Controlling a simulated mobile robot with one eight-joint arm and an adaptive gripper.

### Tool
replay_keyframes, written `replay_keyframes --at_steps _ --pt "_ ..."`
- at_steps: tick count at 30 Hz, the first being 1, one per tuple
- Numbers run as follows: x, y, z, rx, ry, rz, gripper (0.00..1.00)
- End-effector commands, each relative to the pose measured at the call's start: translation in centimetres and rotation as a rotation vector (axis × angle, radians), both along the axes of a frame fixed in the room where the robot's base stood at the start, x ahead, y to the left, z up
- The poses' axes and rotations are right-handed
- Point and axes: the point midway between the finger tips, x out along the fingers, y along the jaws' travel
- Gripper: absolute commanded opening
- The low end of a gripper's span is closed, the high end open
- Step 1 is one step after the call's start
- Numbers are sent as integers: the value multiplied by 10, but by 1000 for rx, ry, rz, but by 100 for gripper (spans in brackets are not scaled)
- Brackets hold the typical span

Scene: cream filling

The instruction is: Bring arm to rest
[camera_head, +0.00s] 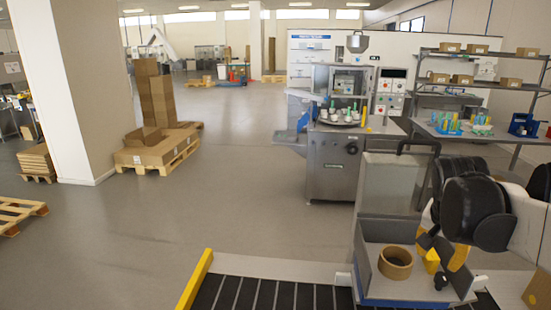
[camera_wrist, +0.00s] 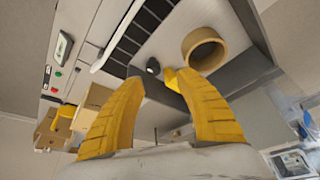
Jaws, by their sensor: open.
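My gripper (camera_head: 443,257) is at the lower right of the head view, over a grey open box with a blue lower edge (camera_head: 402,298). Its two yellow fingers are apart, with nothing seen between them. A brown ring, like a tape roll (camera_head: 395,262), is in the box, left of the fingers. In the wrist view my gripper (camera_wrist: 153,76) points toward the box area, and the ring (camera_wrist: 203,48) shows beyond the right fingertip, apart from it. My arm's black and white links fill the right of the head view and hide what is behind them.
A steel filling machine (camera_head: 333,165) with small cups stands beyond the box. A worktable (camera_head: 480,137) with coloured items and shelves with cartons (camera_head: 462,79) are at the right. A striped conveyor (camera_head: 270,293) with a yellow edge is in front. Floor at the left is open, with pallets (camera_head: 165,158).

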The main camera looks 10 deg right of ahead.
Motion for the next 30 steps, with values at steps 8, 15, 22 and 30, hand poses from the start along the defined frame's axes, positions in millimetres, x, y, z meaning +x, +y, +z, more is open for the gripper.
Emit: replay_keyframes --at_steps 8,15,22,30 --pt "-47 147 -41 -46 -98 531 41" --pt "-86 219 -78 -94 -182 855 41" --pt "-93 231 -84 -107 -199 916 41" --pt "-93 230 -84 -106 -198 912 41"
